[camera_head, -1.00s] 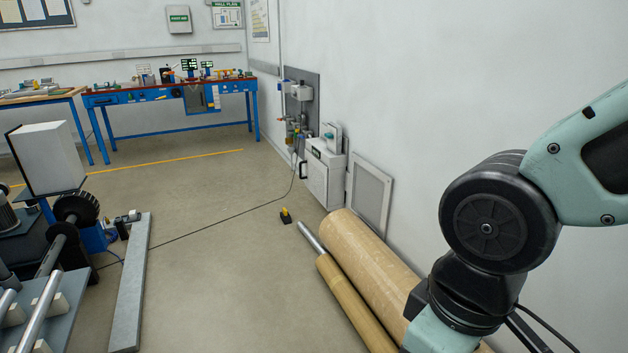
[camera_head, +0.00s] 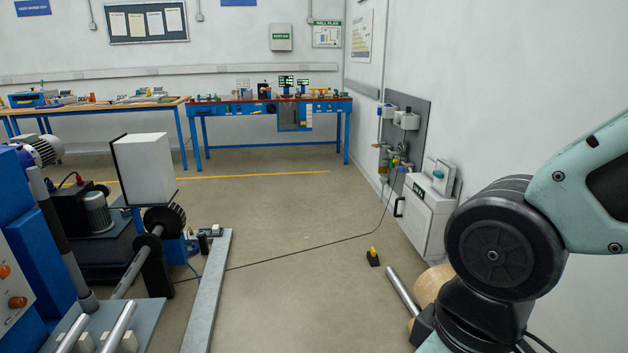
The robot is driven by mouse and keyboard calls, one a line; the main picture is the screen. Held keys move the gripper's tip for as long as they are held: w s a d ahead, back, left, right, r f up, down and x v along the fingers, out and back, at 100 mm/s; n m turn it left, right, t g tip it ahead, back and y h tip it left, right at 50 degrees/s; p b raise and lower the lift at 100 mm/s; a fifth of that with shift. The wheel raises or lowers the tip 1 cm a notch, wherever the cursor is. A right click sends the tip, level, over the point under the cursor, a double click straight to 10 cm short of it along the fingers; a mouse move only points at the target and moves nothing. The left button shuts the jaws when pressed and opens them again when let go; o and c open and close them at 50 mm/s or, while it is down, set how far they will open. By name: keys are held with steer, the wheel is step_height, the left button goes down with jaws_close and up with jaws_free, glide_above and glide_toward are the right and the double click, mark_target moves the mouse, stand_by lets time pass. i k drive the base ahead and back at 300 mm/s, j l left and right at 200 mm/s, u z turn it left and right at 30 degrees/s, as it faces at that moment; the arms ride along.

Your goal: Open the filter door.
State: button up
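A white cabinet (camera_head: 424,218) stands on the floor against the right wall. It has a dark label and a black handle (camera_head: 398,207) on its left-facing side, and its front looks closed. I cannot tell for sure whether this is the filter door. A small grey-white unit with a teal round part sits on top of it. My arm fills the right side of the view and hides part of the wall behind it. My gripper is outside the view.
Brown rolls (camera_head: 432,286) lie on the floor, partly behind my arm. A small black and yellow object (camera_head: 373,257) is on the floor near the cabinet. A cable crosses the floor. A winding machine (camera_head: 110,300) and a grey beam (camera_head: 209,290) are at left; the middle floor is clear.

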mark_target(415, 217)
steer(key=i, duration=2)
steer(key=i+j, duration=0.1)
steer(key=i, duration=0.55)
steer(key=i+j+z, duration=0.1)
steer(key=i, duration=0.55)
steer(key=i+j, duration=0.15)
steer(key=i, duration=0.5)
steer(key=i+z, duration=0.2)
steer(key=i, duration=0.15)
steer(key=i+j+z, duration=0.2)
steer(key=i, duration=0.15)
